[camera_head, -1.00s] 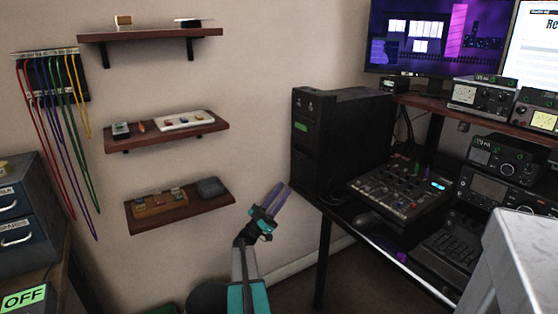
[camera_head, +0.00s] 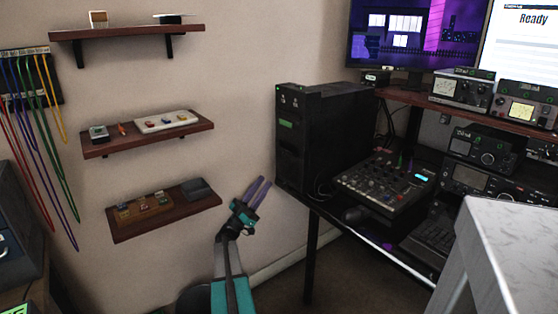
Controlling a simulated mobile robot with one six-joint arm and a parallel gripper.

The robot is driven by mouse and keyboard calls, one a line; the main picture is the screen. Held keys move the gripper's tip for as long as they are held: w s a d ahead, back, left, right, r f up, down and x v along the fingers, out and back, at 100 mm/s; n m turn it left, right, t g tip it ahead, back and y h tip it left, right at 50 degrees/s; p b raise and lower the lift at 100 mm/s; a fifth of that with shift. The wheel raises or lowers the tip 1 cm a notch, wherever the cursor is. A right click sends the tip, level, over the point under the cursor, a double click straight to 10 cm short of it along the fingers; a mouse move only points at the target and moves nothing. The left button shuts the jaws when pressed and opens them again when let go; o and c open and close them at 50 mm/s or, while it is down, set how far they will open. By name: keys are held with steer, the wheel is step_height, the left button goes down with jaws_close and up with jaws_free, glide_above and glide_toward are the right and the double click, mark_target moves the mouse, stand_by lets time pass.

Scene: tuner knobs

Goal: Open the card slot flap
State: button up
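I cannot make out a card slot flap for certain in this view. A black computer tower (camera_head: 322,135) stands on the left end of the desk, with a small green label (camera_head: 285,124) on its front and dark panels below it. My gripper (camera_head: 261,183) has purple fingers and a teal body. It is in front of the wall, left of and below the tower's front, apart from it. Its two fingers point up and stand a little apart, with nothing visible between them.
A grey-white block (camera_head: 510,235) fills the lower right foreground. Wall shelves (camera_head: 165,218) with small items hang to the left. The wall between shelves and tower is clear.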

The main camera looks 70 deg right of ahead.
steer(key=x, duration=1.2)
steer(key=shift+s+d+r, duration=0.1)
steer(key=shift+d+r, duration=0.05)
steer(key=shift+r, duration=0.05)
jaws_close()
